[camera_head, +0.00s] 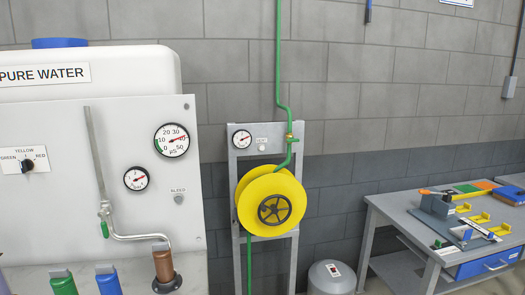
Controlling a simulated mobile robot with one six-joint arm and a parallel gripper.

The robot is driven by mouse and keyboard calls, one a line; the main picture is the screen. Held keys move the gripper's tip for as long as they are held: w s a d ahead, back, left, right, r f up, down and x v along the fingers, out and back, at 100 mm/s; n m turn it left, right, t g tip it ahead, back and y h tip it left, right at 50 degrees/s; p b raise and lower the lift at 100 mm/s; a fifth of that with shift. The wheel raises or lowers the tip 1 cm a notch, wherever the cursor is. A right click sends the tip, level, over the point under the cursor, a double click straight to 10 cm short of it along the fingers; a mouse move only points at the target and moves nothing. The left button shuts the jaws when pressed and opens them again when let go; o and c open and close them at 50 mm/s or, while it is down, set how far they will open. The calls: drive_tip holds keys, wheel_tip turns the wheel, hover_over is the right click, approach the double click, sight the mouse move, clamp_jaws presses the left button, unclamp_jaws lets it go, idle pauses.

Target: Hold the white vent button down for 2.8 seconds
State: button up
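A small pale round button (262,148) sits on the grey panel of the hose-reel stand, right of a small gauge (242,139). It looks like the white vent button, but any lettering by it is too small to read. Nothing touches it. Another round button (179,199), grey and marked BLEED, is on the white panel at the left. My gripper is not in view.
A yellow hose reel (271,201) juts out below the pale button. A green pipe (279,60) runs down just right of it. A white panel (60,210) with gauges and bottles stands left. A workbench (400,212) with tools and a grey bin (332,278) are right.

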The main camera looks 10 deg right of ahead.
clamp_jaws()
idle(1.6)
